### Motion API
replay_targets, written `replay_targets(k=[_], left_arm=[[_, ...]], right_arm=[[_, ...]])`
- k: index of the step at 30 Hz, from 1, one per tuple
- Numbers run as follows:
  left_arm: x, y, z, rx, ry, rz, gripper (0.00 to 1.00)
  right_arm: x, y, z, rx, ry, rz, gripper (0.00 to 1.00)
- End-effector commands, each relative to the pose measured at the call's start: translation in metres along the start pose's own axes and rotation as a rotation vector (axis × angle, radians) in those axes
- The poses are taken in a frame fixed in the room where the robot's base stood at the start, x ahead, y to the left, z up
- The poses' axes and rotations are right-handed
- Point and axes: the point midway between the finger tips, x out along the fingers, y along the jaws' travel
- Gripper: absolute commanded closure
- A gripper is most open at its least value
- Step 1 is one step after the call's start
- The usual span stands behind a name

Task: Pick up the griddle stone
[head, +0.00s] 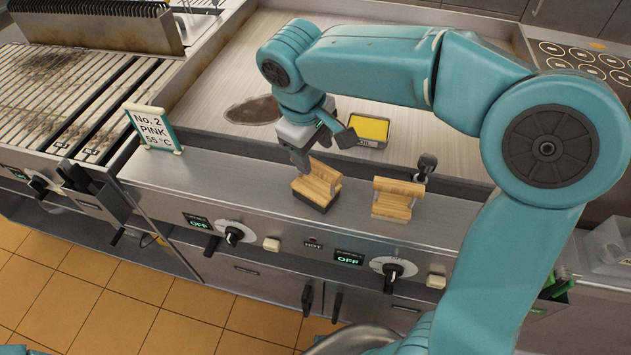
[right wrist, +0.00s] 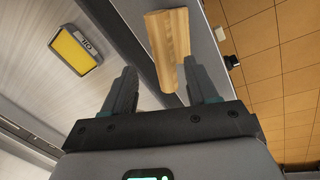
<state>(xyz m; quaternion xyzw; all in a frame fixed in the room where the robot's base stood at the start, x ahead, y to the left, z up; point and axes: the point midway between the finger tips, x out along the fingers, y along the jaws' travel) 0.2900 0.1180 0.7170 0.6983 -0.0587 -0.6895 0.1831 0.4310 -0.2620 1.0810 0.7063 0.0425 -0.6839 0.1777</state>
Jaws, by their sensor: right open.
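A wooden-handled block with a dark base (head: 311,196), which looks like the griddle stone, sits on the steel front ledge of the griddle. A similar wooden block (head: 397,198) stands to its right on the ledge. My right gripper (head: 302,164) is above and just behind the dark-based block, pointing down. In the right wrist view my right gripper (right wrist: 162,88) is open and empty. A wooden block (right wrist: 172,45) shows just beyond its fingertips; I cannot tell which of the two it is. My left gripper is not in view.
A sign (head: 153,129) stands at left, by the slatted grill (head: 60,90). A dark stain (head: 250,111) marks the plate. Knobs (head: 234,233) line the front panel.

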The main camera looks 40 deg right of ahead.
Motion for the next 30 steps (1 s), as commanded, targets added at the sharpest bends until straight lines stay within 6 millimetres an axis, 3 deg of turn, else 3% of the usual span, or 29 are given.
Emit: replay_targets(k=[3,8,16,25,26,30], left_arm=[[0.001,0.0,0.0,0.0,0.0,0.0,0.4],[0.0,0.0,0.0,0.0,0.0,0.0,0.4],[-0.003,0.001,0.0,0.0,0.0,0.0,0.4],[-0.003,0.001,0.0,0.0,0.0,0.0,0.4],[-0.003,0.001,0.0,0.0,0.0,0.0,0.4],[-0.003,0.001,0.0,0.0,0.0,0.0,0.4]], right_arm=[[0.017,0.0,0.0,0.001,-0.003,-0.001,0.42],[0.028,0.0,-0.001,0.001,-0.003,-0.001,0.42],[0.069,-0.002,0.0,0.0,-0.003,-0.001,0.42],[0.076,-0.002,-0.002,0.0,0.001,-0.001,0.42],[0.076,-0.002,-0.002,0.0,0.001,-0.001,0.48],[0.076,-0.002,-0.002,0.0,0.0,-0.001,0.94]])
